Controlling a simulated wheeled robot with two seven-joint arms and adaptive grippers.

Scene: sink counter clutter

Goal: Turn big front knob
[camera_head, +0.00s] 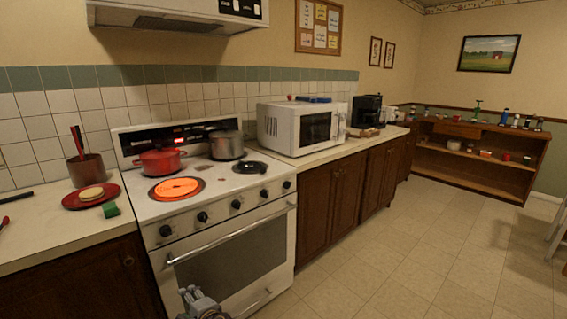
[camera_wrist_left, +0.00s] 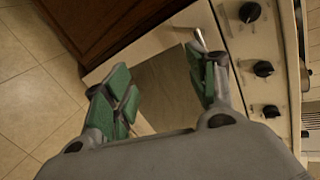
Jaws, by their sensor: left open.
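The white stove (camera_head: 215,192) has a row of several black knobs along its front panel. The leftmost knob (camera_head: 166,230) is near the stove's left edge. Others are a second knob (camera_head: 202,217), a middle knob (camera_head: 236,204) and one further right (camera_head: 264,194). I cannot tell which is the big front knob. My left gripper (camera_head: 200,302) is low in front of the oven door, below the knobs. In the left wrist view its green-padded fingers (camera_wrist_left: 160,88) are open and empty, with knobs (camera_wrist_left: 264,69) to their right, apart from them. My right gripper is not in view.
The oven door handle (camera_head: 230,233) runs below the knobs. The front-left burner (camera_head: 176,188) glows orange. A red pot (camera_head: 161,163) and a grey pot (camera_head: 227,146) stand behind. A microwave (camera_head: 300,127) is on the right counter. The floor (camera_head: 400,260) to the right is clear.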

